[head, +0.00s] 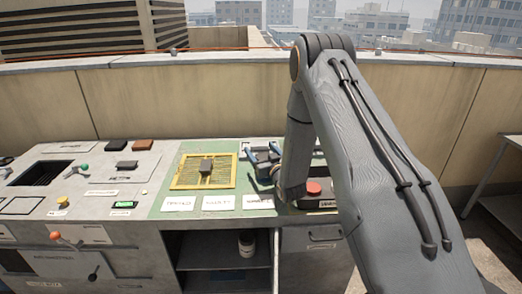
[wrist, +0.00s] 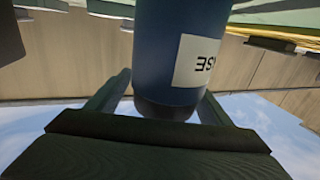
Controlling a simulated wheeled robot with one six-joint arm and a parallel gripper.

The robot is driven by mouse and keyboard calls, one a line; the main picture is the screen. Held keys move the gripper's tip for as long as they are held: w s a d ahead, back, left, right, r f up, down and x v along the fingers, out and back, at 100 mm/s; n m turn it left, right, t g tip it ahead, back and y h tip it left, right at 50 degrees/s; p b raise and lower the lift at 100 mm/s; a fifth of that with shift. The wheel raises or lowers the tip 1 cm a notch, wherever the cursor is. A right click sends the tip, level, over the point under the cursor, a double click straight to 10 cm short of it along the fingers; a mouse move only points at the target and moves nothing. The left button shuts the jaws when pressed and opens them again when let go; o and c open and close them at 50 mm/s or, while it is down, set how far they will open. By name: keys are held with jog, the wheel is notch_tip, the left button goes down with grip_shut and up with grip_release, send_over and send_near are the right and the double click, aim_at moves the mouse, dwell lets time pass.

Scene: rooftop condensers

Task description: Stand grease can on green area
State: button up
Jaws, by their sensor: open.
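The grease can is a blue cylinder (wrist: 165,50) with a dark end and a white label reading "SE" upside down in the wrist view. It stands between the two fingers of my gripper (wrist: 166,92), which are open on either side; I cannot tell if either touches it. In the head view my gripper (head: 264,160) is low over the right part of the green area (head: 166,194) on the bench top, with blue showing there. The can's far end is cut off in the wrist view, so its contact with the surface is hidden.
A yellow frame with a dark block (head: 206,167) lies left of my gripper. White label cards (head: 218,203) line the front edge, and a red button (head: 314,188) is at right. A wall (head: 200,100) rises behind.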

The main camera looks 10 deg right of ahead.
jog(key=shift+s+d+f, duration=0.15)
jog(key=shift+s+f, duration=0.2)
jog(key=shift+s, duration=0.2)
jog(key=s+a+r+g+h, duration=0.1)
jog(key=s+g, duration=0.5)
jog(key=s, duration=0.8)
jog(key=s+a+r+m+g+b, duration=0.1)
jog(key=s+r+g, duration=0.2)
jog(key=s, duration=1.2)
jog(key=s+a+r+g+h, duration=0.1)
jog(key=s+r+g, duration=0.1)
jog(key=s+g, duration=0.6)
jog(key=s, duration=0.6)
jog(key=shift+s+r+m+g+h, duration=0.15)
jog(key=shift+r+m+g+h, duration=0.1)
jog(key=shift+m+g+h, duration=0.05)
